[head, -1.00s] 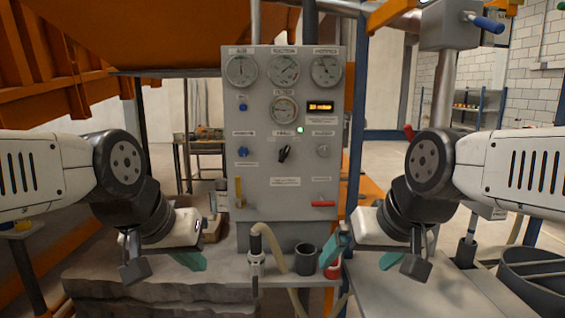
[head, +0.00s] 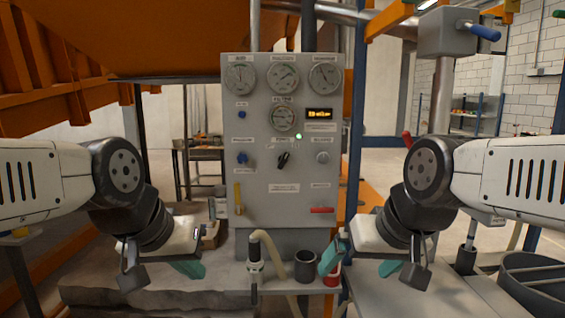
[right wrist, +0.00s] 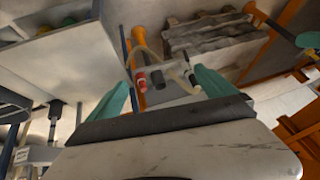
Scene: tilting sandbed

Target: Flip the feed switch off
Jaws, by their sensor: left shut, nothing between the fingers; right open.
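A grey control panel (head: 262,202) stands upright ahead in the head view. The labels are too small to read, so I cannot tell which control is the feed switch. My left gripper (head: 188,269) is shut and empty, low and left of the panel. My right gripper (head: 360,264) is open and empty, low and right of it; its spread teal fingers also show in the right wrist view (right wrist: 163,82). Neither touches the panel.
Gauges (head: 283,77), a lit display (head: 320,114), a green lamp (head: 298,136), a yellow lever (head: 238,197) and a red handle (head: 322,210) are on the panel. A hose (head: 270,250), a dark cup (head: 305,265) and a red-and-white can (head: 333,274) stand below. A blue post (head: 356,130) rises at right.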

